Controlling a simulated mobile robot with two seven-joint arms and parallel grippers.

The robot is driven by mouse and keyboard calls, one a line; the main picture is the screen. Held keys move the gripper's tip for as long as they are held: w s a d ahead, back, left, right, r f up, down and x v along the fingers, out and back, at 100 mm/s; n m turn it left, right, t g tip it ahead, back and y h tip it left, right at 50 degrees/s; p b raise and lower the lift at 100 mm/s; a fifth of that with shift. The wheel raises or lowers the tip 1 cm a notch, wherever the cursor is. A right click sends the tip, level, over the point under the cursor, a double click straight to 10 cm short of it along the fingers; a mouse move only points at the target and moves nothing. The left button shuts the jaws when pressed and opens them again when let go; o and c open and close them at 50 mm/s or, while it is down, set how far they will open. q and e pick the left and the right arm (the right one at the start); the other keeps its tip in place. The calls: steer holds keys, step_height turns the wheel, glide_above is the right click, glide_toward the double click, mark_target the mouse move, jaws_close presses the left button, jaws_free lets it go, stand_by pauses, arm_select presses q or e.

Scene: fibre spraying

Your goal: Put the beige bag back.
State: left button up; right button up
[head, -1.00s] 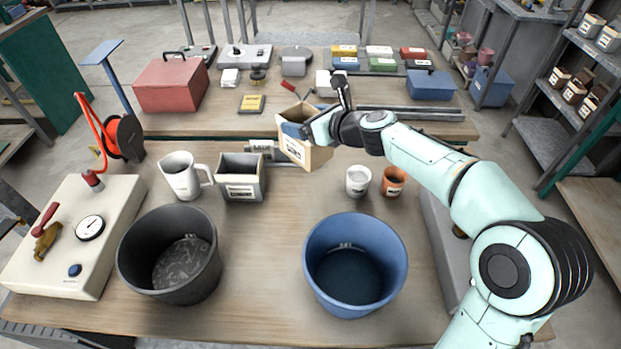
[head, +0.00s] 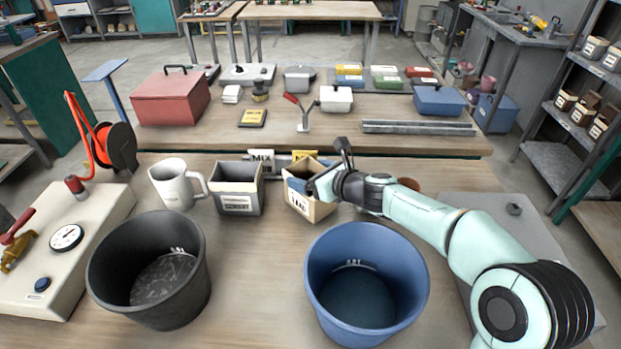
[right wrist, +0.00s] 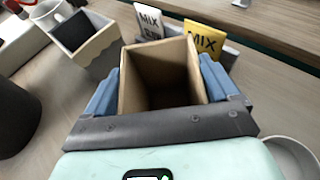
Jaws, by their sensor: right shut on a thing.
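My right gripper (head: 322,186) is shut on the bag, reaching from the right. In the right wrist view the gripper's blue fingers clasp two opposite sides of the bag (right wrist: 160,62), whose brown inside looks empty. I cannot tell whether the bag's bottom touches the table. My left gripper is not in view.
A black bucket (head: 103,265) and a blue bucket (head: 318,275) stand in front. A white jug (head: 172,186) is left of the grey box. White and yellow MIX cards (right wrist: 205,40) stand behind the bag. My right arm partly hides an orange cup (head: 408,184).

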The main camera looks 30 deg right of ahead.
steer(key=shift+f, duration=0.1)
steer(key=o, duration=1.7)
steer(key=shift+c, duration=0.2)
steer(key=shift+r, duration=0.3)
steer(key=p+v, duration=0.1)
steer(key=v, duration=1.1)
steer(key=shift+p, duration=0.4)
